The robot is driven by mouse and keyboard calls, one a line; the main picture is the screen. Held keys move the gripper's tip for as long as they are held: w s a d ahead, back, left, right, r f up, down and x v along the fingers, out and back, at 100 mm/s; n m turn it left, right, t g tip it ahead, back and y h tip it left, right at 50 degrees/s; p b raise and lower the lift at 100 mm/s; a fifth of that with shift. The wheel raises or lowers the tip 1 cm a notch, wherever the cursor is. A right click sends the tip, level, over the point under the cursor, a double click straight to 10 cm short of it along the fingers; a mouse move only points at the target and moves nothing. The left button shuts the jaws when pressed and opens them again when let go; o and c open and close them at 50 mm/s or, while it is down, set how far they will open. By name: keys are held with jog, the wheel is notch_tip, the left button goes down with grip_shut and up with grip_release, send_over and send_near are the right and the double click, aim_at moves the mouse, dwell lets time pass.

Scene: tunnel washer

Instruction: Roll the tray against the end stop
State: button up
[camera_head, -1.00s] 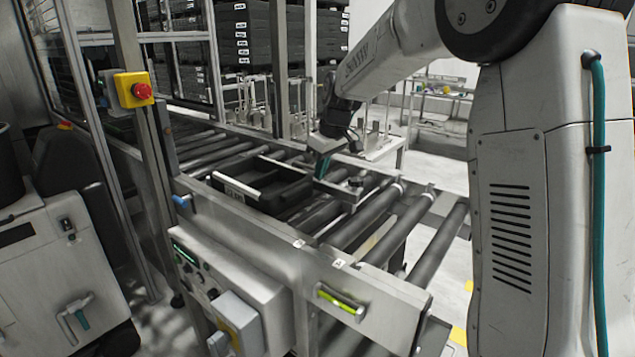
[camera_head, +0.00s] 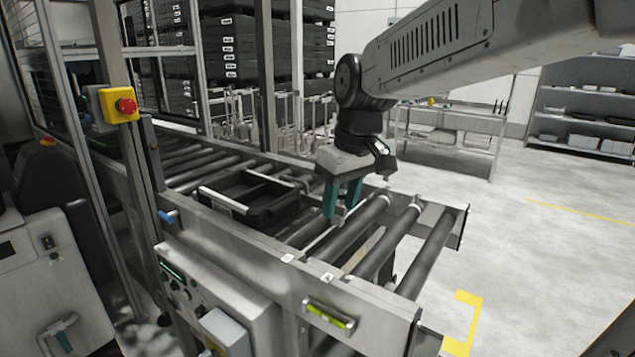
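The black tray (camera_head: 268,215) lies flat on the roller conveyor, between its side rails, with pale bars along its left and far edges. My gripper (camera_head: 341,212) points down over the rollers, just past the tray's right end. Its two teal fingers are apart with a gap and nothing visible between them. I cannot tell whether the fingertips touch anything. The gripper hides part of the conveyor behind it, and I cannot clearly make out the end stop.
Bare rollers (camera_head: 427,255) run on to the conveyor's right end. The near metal rail (camera_head: 262,250) carries a green level vial (camera_head: 328,314). A red emergency button (camera_head: 126,106) sits on a post at left. Open floor (camera_head: 540,220) lies to the right.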

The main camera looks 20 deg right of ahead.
jog(key=s+f+m, duration=0.1)
jog(key=s+f, duration=0.1)
jog(key=s, duration=0.8)
jog(key=s+f+m+h, duration=0.1)
jog(key=s+f+m, duration=0.1)
jog(key=s, duration=0.7)
jog(key=shift+s+a+f+g, duration=0.2)
jog(key=shift+s+f+g, duration=0.15)
jog(key=shift+f+g, duration=0.05)
